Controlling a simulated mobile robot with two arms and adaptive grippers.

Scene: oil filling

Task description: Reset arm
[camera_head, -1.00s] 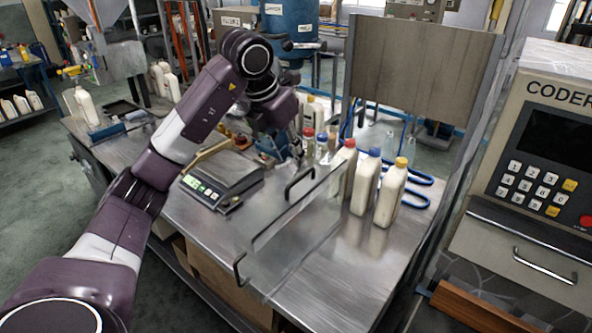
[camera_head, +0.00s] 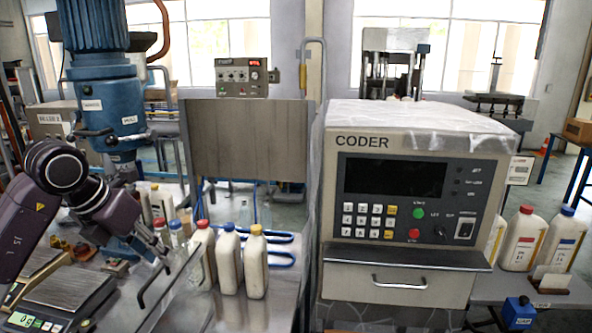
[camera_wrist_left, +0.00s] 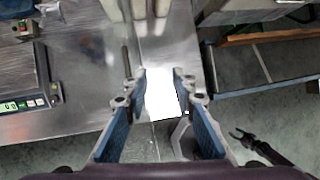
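My left arm comes in from the left in the head view. Its gripper (camera_head: 160,250) points down over the bench, above the clear box with dark handles (camera_head: 180,290). In the left wrist view the gripper (camera_wrist_left: 160,78) has its two blue-padded fingers spread apart. A bright white patch lies between the fingers; I cannot tell whether it is an object or glare. A dark, forked claw (camera_wrist_left: 250,140), which looks like my right gripper, hangs low at the right over the floor, with its fingers apart. The head view does not show it.
Filled bottles with red, blue and yellow caps (camera_head: 228,262) stand right of the clear box. A scale (camera_head: 70,290) lies to its left. The coder machine (camera_head: 405,205) stands right of the bench. More bottles (camera_head: 522,240) stand on the far right surface.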

